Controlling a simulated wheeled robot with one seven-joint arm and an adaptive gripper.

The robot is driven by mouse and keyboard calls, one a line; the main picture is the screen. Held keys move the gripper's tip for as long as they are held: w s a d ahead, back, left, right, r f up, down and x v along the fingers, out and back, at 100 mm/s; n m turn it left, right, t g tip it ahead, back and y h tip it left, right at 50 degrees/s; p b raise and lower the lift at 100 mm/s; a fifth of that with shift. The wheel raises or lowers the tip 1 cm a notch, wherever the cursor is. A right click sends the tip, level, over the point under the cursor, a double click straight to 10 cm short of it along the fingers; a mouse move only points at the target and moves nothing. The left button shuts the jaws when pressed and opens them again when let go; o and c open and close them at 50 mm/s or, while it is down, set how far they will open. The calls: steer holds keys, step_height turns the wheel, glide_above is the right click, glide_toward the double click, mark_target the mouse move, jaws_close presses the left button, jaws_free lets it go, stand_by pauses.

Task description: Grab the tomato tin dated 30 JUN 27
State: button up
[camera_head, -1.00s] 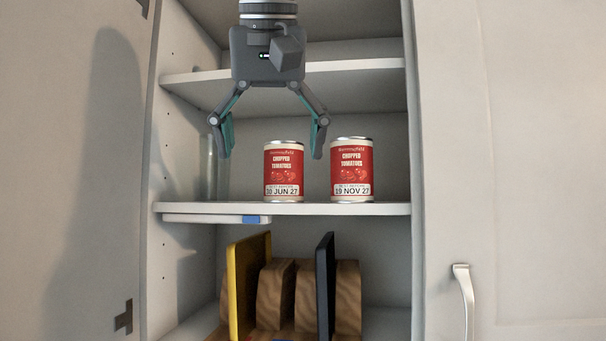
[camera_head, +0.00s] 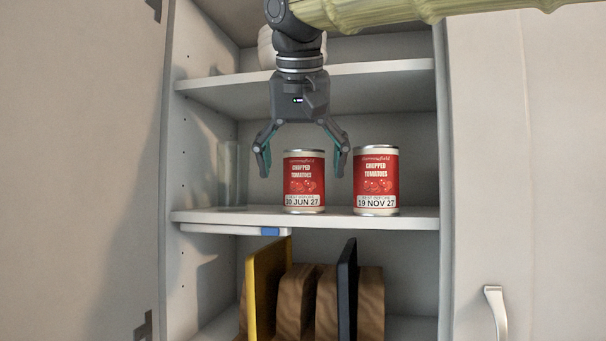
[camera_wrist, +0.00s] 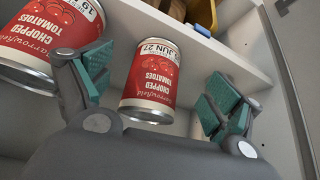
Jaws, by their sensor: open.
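The tomato tin dated 30 JUN 27 (camera_head: 304,182) stands upright on the middle shelf (camera_head: 200,216), its red label facing out. My gripper (camera_head: 302,162) is open in front of it, with one finger at each side of the tin's upper part in the head view. In the wrist view the same tin (camera_wrist: 150,82) shows between the open fingers (camera_wrist: 160,100), with no clear contact. A second tomato tin, dated 19 NOV 27 (camera_head: 376,182), stands to the right. In the wrist view this second tin (camera_wrist: 45,45) lies just beyond the left finger.
A clear glass (camera_head: 229,174) stands on the shelf to the left. Below are a yellow board (camera_head: 262,285), a dark board (camera_head: 347,285) and wooden blocks. Cabinet walls bound both sides.

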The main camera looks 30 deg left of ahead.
mark_target(304, 180)
steer(key=w, duration=0.1)
steer(key=w+a+p, duration=0.1)
steer(key=w, duration=0.1)
steer(key=shift+r, duration=0.1)
steer(key=x, duration=0.2)
steer(key=shift+w+a+f+p, duration=0.15)
steer(key=shift+a+f+p, duration=0.05)
steer(key=shift+a+p, duration=0.1)
steer(key=shift+f, duration=0.2)
steer(key=shift+w+d+f, duration=0.1)
steer(key=shift+f, duration=0.1)
steer(key=shift+w, duration=0.1)
steer(key=shift+c, duration=0.2)
steer(key=c, duration=1.4)
steer(key=shift+r, duration=0.1)
